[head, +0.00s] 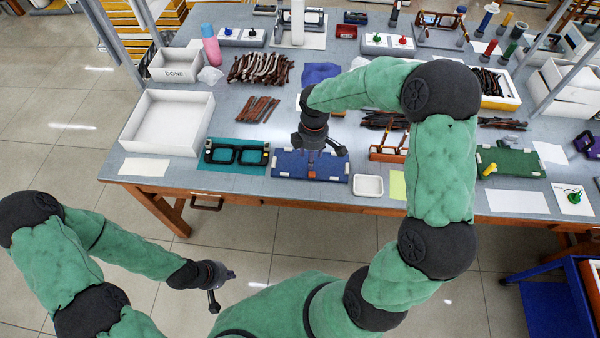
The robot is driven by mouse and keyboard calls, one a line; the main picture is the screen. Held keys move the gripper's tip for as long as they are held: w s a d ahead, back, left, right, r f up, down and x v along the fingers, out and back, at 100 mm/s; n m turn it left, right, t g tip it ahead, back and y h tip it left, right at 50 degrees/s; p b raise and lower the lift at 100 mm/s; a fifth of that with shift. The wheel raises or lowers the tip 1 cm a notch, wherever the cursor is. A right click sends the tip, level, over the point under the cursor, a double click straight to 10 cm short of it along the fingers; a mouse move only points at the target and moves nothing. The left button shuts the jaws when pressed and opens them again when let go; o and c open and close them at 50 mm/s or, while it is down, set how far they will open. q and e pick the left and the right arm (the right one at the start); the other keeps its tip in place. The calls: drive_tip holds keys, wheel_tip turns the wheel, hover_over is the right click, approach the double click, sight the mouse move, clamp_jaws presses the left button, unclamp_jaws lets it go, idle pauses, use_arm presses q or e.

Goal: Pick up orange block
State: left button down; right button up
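My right gripper (319,148) reaches in from the right and hangs over the blue board (290,167) at the table's front. Its fingers look spread, and I see nothing held in them. My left gripper (222,288) is off the table, in front of its front edge, over the floor. Its fingers are apart and empty. An orange fixture (388,156) stands right of the blue board, partly behind my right arm. A small yellow-orange piece (490,169) lies on the green board (515,163) at the right.
A white open box (168,122) and black eyeglass frames (237,153) on a teal mat lie to the left. A small white tray (368,186) sits at the front edge. Dark and brown strips (261,69) lie farther back. My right arm hides part of the table.

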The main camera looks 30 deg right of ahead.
drive_tip(key=b, duration=0.2)
hover_over(311, 173)
wheel_tip(311, 173, down, 5)
drive_tip(key=shift+f, duration=0.1)
wheel_tip(311, 173, down, 5)
drive_tip(key=shift+r+b, duration=0.1)
drive_tip(key=shift+b, duration=0.9)
drive_tip(key=c, duration=0.7)
